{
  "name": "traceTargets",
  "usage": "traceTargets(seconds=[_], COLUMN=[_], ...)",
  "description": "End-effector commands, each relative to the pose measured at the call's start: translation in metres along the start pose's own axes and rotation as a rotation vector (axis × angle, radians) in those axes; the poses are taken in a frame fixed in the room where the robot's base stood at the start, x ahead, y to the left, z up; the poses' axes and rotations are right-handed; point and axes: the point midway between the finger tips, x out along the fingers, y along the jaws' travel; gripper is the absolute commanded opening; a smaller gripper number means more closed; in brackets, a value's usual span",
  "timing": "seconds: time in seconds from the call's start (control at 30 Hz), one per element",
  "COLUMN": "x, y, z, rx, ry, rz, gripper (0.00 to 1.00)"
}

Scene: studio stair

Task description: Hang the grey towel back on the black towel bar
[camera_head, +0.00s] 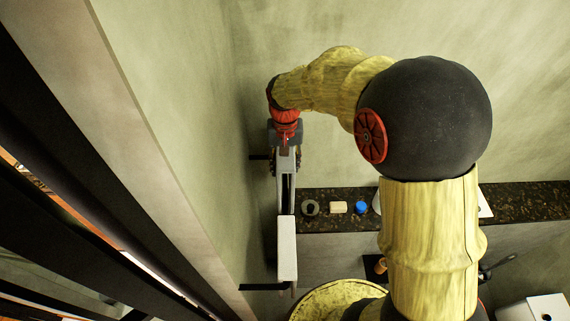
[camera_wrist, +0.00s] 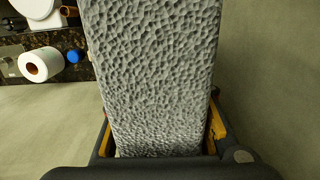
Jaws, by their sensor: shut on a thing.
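The grey towel (camera_wrist: 155,75) fills the middle of the wrist view, with a dimpled surface. My gripper (camera_wrist: 160,130) is shut on it, one finger at each side. In the head view the towel (camera_head: 287,248) is a pale narrow strip beyond my gripper (camera_head: 285,165), close to the left wall. The black towel bar (camera_head: 258,287) shows mainly as dark end brackets standing out from that wall, one near my gripper and one by the towel's lower end. The rest of the bar is mostly hidden. I cannot tell whether the towel lies over it.
A dark speckled counter (camera_head: 400,222) runs along the back wall with a paper roll (camera_wrist: 40,65), a blue item (camera_head: 361,208) and a dark round item (camera_head: 310,208). A round yellowish surface (camera_head: 335,300) is below. A white box (camera_head: 535,308) stands at lower right.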

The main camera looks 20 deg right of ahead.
Motion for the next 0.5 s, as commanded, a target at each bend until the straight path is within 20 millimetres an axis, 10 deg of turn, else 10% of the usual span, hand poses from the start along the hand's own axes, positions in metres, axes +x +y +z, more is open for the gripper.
traceTargets(seconds=[0.5], x=[0.020], y=[0.000], z=[0.000], rx=[0.000], ry=[0.000], rz=[0.000], gripper=[0.02])
